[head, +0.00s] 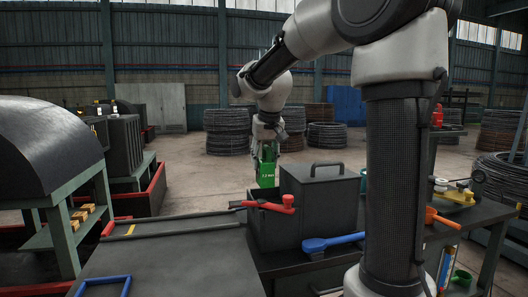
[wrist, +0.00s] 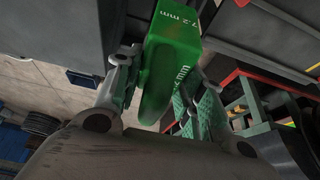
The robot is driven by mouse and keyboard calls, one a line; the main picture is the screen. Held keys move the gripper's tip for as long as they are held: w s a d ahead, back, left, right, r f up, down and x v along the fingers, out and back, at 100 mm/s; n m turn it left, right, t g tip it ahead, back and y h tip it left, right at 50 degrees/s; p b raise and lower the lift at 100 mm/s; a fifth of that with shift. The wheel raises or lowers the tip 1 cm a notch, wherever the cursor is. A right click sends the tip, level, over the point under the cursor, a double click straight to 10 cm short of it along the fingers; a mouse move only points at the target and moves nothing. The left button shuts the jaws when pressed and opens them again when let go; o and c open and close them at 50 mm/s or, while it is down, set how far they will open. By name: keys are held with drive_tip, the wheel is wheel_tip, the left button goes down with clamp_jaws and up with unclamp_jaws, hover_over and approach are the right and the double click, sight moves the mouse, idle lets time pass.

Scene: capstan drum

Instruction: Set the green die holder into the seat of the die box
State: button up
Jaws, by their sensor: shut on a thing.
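The green die holder (head: 266,172), a block with white lettering, hangs upright below my gripper (head: 266,146) in the head view. In the wrist view the die holder (wrist: 172,55) reads "7.2 mm" and sits between the two fingers of my gripper (wrist: 160,95), which is shut on it. A dark grey box (head: 272,228), which looks like the die box, stands on the bench with a raised handled block or lid (head: 325,192) at its right. The holder shows above and behind this box's left part. The seat inside is hidden, and I cannot tell the gap.
A red-handled lever (head: 270,206) lies across the box front, and a blue handle (head: 332,242) is at its right. My arm covers part of the right bench. A dark hood on a green stand (head: 45,140) is at the left. Wire coils stand behind on open floor.

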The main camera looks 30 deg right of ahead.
drive_tip(key=shift+f, duration=3.55)
drive_tip(key=shift+s+a+f, duration=0.15)
drive_tip(key=shift+s+f, duration=0.05)
drive_tip(key=shift+f, duration=0.05)
drive_tip(key=shift+f, duration=0.45)
drive_tip(key=shift+f, duration=0.35)
